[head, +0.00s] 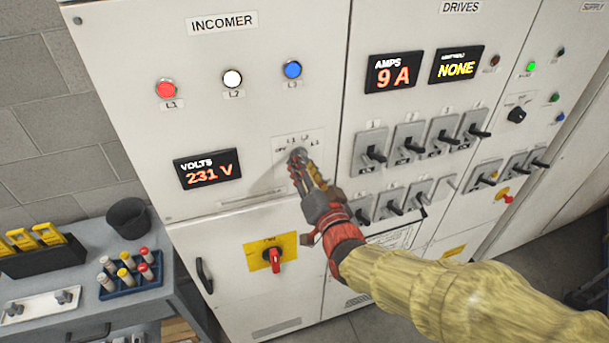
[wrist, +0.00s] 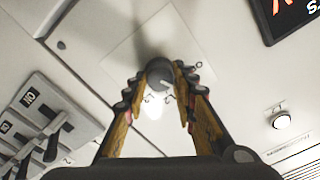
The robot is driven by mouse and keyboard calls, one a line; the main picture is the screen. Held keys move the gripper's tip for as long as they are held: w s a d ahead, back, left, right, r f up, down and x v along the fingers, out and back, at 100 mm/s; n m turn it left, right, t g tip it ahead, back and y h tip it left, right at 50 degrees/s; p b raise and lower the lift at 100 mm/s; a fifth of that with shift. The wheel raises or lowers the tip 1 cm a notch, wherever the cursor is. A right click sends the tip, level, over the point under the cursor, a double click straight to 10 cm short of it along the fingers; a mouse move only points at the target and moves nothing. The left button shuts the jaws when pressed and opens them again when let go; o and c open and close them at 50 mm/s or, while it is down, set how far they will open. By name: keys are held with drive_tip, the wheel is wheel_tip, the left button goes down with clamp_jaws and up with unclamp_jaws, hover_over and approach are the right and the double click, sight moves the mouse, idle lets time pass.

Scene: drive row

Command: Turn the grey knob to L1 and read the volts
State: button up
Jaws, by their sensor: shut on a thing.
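The grey knob (head: 297,157) sits on a pale plate (head: 285,143) on the INCOMER panel, with small position labels around it, L1 among them. My gripper (head: 301,167) is shut on the knob; in the wrist view its two fingers stand on either side of the knob (wrist: 160,74). The fingers hide part of the knob, and I cannot tell which label it points to. The VOLTS display (head: 207,169) left of the knob reads 231 V.
Red (head: 166,89), white (head: 232,78) and blue (head: 292,69) lamps sit above. A red rotary switch (head: 275,254) on a yellow plate is below. Rows of levers (head: 408,137) are to the right. A bench with a black cup (head: 128,217) stands at lower left.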

drive_tip(key=shift+m+b, duration=0.5)
drive_tip(key=shift+m, duration=0.1)
drive_tip(key=o, duration=1.2)
drive_tip(key=shift+c, duration=0.2)
drive_tip(key=v, duration=1.2)
